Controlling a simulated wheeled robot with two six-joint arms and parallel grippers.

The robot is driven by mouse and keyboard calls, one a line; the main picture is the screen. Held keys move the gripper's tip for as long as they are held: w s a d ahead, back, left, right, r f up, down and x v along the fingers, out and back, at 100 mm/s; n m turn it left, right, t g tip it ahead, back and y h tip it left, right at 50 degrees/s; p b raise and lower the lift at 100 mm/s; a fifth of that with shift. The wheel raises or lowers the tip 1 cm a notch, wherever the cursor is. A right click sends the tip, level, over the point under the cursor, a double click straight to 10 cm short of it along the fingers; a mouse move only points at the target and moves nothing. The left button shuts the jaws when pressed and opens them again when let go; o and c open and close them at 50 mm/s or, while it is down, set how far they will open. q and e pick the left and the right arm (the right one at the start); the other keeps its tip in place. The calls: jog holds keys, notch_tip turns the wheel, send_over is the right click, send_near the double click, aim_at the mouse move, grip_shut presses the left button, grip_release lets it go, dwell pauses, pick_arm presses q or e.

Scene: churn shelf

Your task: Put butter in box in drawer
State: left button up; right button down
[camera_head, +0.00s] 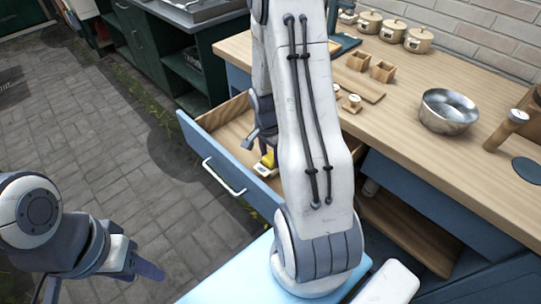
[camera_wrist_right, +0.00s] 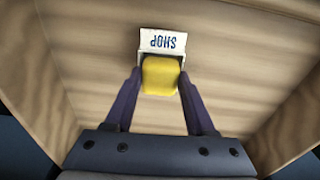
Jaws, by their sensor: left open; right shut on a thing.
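The blue-fronted drawer (camera_head: 212,164) is pulled open, with a bare wooden inside (camera_wrist_right: 100,40). A small white box (camera_wrist_right: 163,43) marked "SHOP" lies on the drawer floor; its lower part also shows in the head view (camera_head: 260,170). The yellow butter (camera_wrist_right: 160,77) is between the fingers of my right gripper (camera_wrist_right: 159,80), which is shut on it. The butter (camera_head: 268,160) is at the box's opening and overlaps it; I cannot tell how deep it sits. My left gripper (camera_head: 100,281) is open and empty over the floor at lower left.
A wooden counter (camera_head: 400,80) holds a metal bowl (camera_head: 448,110), several lidded pots (camera_head: 394,30) and small wooden boxes (camera_head: 383,71). My right arm hides part of the drawer. A lower shelf (camera_head: 400,225) stands open at right. Drawer walls surround the right gripper.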

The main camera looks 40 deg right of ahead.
jog(key=shift+c, duration=0.8)
grip_release()
jog(key=c, duration=0.4)
jog(key=shift+r, duration=0.15)
jog(key=shift+a+r+p, duration=0.2)
jog(key=shift+r+p, duration=1.55)
jog(key=shift+r, duration=0.4)
jog(key=shift+a+r+p, duration=0.15)
jog(key=shift+r+p, duration=1.55)
jog(key=shift+r, duration=0.4)
